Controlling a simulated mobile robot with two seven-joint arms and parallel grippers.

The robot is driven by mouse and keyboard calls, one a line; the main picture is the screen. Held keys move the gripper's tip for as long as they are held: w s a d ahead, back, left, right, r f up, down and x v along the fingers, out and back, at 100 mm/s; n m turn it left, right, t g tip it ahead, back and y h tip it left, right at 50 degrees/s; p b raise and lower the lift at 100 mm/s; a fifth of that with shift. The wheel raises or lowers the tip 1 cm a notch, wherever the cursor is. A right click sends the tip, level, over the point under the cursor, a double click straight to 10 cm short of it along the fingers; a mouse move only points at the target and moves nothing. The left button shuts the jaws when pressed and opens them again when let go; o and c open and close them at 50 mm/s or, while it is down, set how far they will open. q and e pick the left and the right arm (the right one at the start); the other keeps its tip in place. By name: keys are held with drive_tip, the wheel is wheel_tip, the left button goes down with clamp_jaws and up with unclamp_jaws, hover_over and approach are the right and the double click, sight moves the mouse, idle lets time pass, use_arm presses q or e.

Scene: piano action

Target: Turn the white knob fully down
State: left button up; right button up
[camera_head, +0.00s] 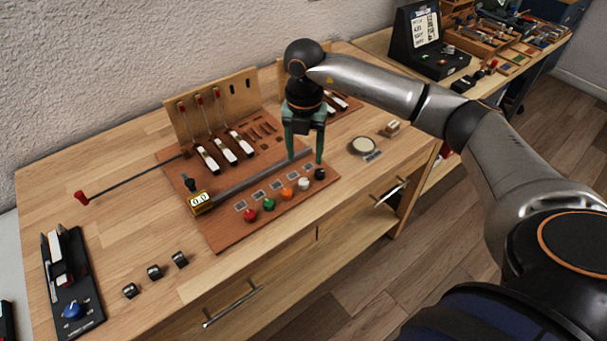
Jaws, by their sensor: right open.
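The white knob (304,184) sits in a row of coloured knobs along the front edge of the brown board, between the orange knob (287,193) and the black knob (320,174). Its pointer or setting is too small to read. My right gripper (305,161) is open and empty, pointing down, its two green fingers spread apart. In the picture it is just above and behind the white knob. One fingertip is close to the black knob; I cannot tell whether it touches. My left gripper is not in view.
A red knob (250,215) and a green knob (268,204) continue the row to the left. White-topped piano parts (225,150) stand further back.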

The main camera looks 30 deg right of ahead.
sight(304, 181)
wheel_tip(304, 181, down, 9)
drive_tip(key=shift+a+r+p, duration=0.1)
drive_tip(key=shift+r+p, duration=0.1)
drive_tip(key=shift+p, duration=0.2)
clamp_jaws()
idle(0.4)
